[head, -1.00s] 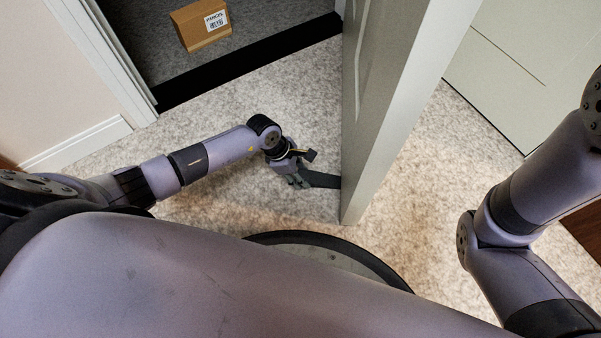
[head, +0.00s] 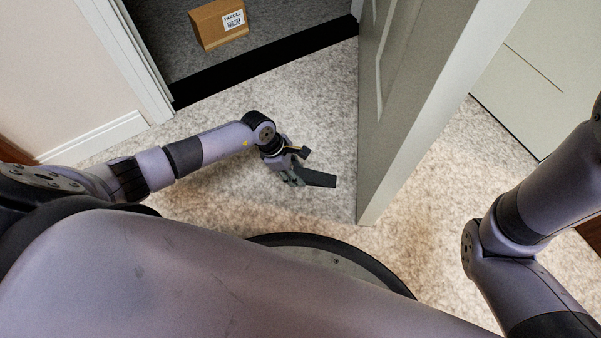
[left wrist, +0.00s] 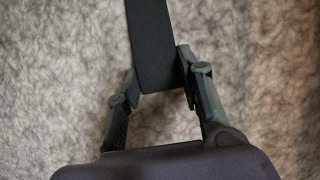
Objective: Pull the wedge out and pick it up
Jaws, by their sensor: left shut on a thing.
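The dark grey wedge (head: 318,179) points to the right from my left gripper (head: 290,178) in the head view. Its visible tip is apart from the open door (head: 395,110), with a strip of carpet between them. In the left wrist view the wedge (left wrist: 150,45) runs up out of the picture, its near end between the fingers of my left gripper (left wrist: 158,85), which is shut on it. I cannot tell whether the wedge touches the carpet. My right gripper is out of view; only part of my right arm shows.
A brown parcel (head: 219,24) lies on the darker carpet beyond a black threshold strip (head: 265,67). A white door frame and skirting (head: 95,137) stand at the left. A pale panelled front (head: 545,60) is at the upper right. Pale carpet around the wedge is clear.

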